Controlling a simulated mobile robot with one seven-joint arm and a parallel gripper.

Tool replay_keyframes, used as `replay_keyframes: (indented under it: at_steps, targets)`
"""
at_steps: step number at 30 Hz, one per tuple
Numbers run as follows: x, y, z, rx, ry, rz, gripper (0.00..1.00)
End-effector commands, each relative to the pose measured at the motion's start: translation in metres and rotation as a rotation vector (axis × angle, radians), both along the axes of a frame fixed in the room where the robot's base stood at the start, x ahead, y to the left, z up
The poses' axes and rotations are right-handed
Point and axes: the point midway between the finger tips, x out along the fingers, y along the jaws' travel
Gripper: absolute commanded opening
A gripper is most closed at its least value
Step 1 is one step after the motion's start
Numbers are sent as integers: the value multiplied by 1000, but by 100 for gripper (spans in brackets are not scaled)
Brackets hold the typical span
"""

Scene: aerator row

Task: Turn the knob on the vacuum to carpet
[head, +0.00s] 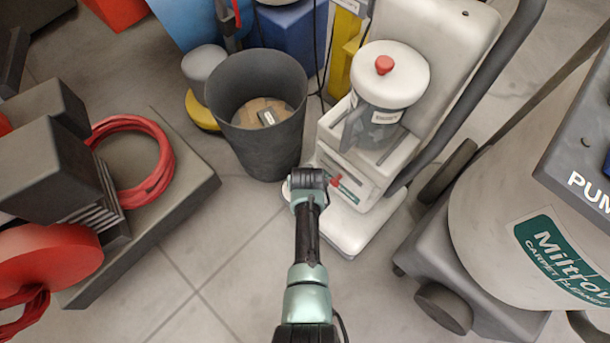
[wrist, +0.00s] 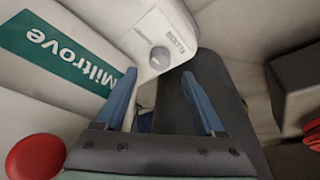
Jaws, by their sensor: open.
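The vacuum (head: 338,218) is a cream upright machine with a clear canister and a red-topped lid, right of centre in the head view. Its front carries a green Miltrove label, which also shows in the wrist view (wrist: 60,55). In the wrist view a small round grey knob (wrist: 160,57) sits on a pale panel, with a dark word that looks like FLOOR beside it and a fainter, unreadable mark on its other side. The knob's pointing direction is unclear. My gripper (wrist: 160,77) is open, its blue fingers apart and the knob just beyond the tips, between them. In the head view my gripper (head: 308,180) is at the vacuum's lower front.
A dark bin (head: 255,150) stands close left of my gripper. A large Miltrove carpet cleaner (head: 490,220) stands right. A grey platform (head: 190,190) with a red hose (head: 160,170) is left. A red round part (wrist: 35,157) is near the gripper's left side. The front floor is clear.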

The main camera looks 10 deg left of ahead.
Motion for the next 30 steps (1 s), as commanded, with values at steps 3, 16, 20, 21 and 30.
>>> replay_keyframes:
  at_steps: [3, 16, 20, 21, 30]
  targets:
    - [-9, -1, 26, 0, 2, 0, 71]
    - [-29, -4, 71, 0, 2, 0, 71]
    - [-30, -5, 73, -2, 2, 1, 71]
    - [-30, -5, 73, -1, 1, 1, 71]
    - [-30, -4, 72, -1, 1, 1, 71]
